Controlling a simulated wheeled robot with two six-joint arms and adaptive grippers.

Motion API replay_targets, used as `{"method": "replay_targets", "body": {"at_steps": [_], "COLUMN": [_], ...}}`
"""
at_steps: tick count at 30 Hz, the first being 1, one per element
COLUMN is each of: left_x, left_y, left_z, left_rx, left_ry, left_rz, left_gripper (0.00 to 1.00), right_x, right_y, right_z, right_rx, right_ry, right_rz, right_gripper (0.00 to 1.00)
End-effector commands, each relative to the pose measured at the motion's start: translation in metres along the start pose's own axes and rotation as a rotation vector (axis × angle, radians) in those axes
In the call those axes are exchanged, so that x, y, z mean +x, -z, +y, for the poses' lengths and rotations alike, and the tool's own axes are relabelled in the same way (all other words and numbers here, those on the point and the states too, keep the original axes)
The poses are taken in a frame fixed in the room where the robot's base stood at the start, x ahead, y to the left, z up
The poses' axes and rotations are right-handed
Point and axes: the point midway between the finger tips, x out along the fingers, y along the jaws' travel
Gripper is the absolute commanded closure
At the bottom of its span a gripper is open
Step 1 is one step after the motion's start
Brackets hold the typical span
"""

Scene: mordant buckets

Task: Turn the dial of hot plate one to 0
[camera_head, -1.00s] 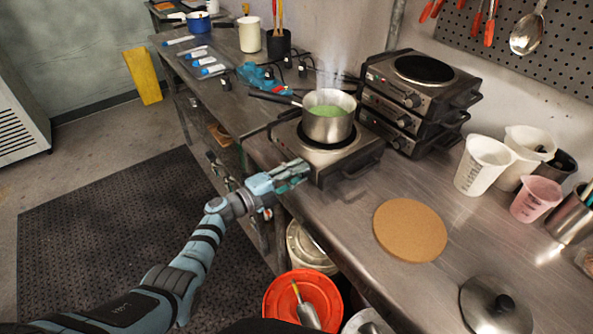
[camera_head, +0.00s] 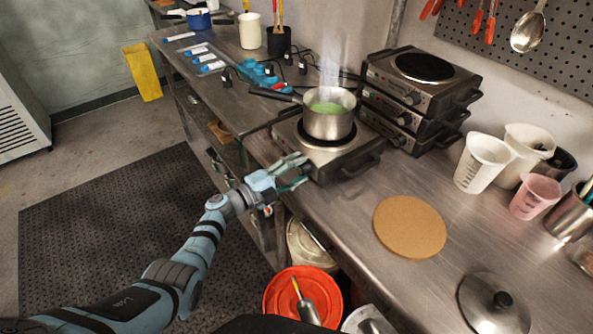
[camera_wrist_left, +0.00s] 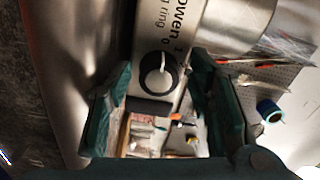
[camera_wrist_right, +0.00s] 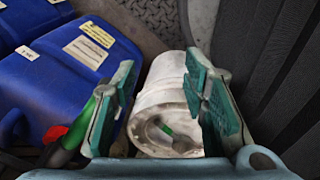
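The nearest hot plate (camera_head: 350,150) is a low steel unit on the bench, with a steaming pot of green liquid (camera_head: 328,113) on it. In the left wrist view its round black dial (camera_wrist_left: 158,72) has a pale pointer line, and the panel beside it shows lettering with "0" and "1". My left gripper (camera_head: 298,168) is at the hot plate's front edge. In the left wrist view its teal fingers (camera_wrist_left: 162,80) are open, one on each side of the dial; I cannot tell whether they touch it.
Stacked hot plates (camera_head: 418,95) stand behind and right of the pot. A cork mat (camera_head: 409,228), a pot lid (camera_head: 495,303) and plastic jugs (camera_head: 482,163) are on the bench's right. An orange bucket (camera_head: 304,297) is below the front edge. Blue canisters (camera_wrist_right: 75,80) stand beside the white container.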

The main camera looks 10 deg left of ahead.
Motion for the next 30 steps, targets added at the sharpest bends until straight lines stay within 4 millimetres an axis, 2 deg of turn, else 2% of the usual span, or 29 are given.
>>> {"method": "replay_targets", "body": {"at_steps": [10,14,17,20,24,28,30], "left_x": [0.000,0.000,-0.001,-0.001,-0.001,-0.001,-0.022], "left_y": [0.000,0.000,-0.001,-0.002,-0.001,0.000,0.001], "left_z": [0.002,0.004,0.007,0.011,0.014,0.013,0.004], "left_rx": [0.002,0.104,0.344,0.744,1.375,1.887,1.916], "left_ry": [-0.004,-0.002,-0.002,0.001,0.001,0.001,-0.010], "left_rz": [0.000,0.001,0.000,0.000,-0.001,-0.002,0.002], "left_gripper": [0.50,0.50,0.50,0.50,0.50,0.50,0.50], "right_x": [0.000,0.007,0.022,0.049,0.095,0.133,0.119], "right_y": [0.000,-0.001,-0.002,-0.005,-0.009,-0.013,-0.012], "right_z": [0.001,0.000,-0.001,-0.003,-0.007,-0.010,-0.009], "right_rx": [0.000,0.000,0.000,0.000,0.000,0.000,0.000], "right_ry": [-0.002,-0.001,-0.001,-0.001,0.000,0.000,0.000], "right_rz": [0.000,0.000,0.000,0.000,0.000,0.000,0.000], "right_gripper": [0.60,0.60,0.60,0.60,0.60,0.60,0.60]}}
